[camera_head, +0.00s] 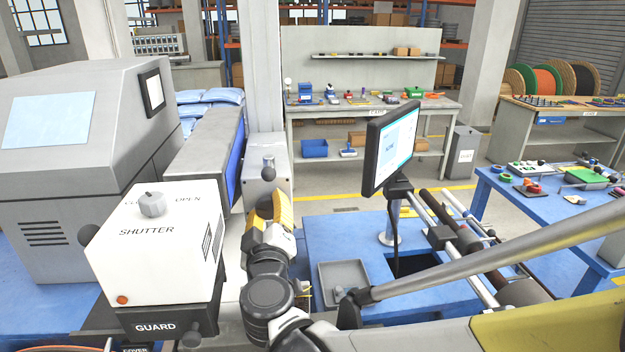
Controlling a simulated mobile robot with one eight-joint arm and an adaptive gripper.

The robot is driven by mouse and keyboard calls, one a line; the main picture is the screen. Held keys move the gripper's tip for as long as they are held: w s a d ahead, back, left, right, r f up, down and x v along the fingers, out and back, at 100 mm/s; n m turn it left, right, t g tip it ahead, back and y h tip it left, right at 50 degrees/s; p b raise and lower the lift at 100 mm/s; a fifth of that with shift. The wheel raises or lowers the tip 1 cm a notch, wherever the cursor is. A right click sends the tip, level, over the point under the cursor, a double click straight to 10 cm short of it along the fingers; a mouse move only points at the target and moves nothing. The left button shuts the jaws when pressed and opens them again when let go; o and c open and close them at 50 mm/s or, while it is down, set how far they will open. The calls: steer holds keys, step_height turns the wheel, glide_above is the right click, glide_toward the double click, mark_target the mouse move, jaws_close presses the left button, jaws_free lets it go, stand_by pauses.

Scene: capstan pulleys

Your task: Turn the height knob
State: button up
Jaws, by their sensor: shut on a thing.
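My gripper (266,208), with yellow finger parts, is in front of a grey box (252,180) left of the picture's middle. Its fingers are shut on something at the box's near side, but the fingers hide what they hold. No label reading height is legible. A short grey post with a rounded top (268,163) stands just above my fingertips, and I cannot tell whether they touch it. Another grey knob (152,204) is on the white box marked SHUTTER (160,250), to the left of and apart from my gripper.
A large grey machine (65,150) stands at the left. A monitor (392,147) and a small grey tray (343,275) are on the blue table (325,235) to the right. A long grey bar (480,258) crosses the lower right. A workbench (375,110) stands behind.

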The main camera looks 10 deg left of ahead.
steer(key=o, duration=1.2)
steer(key=v, duration=1.2)
steer(key=shift+f, duration=0.1)
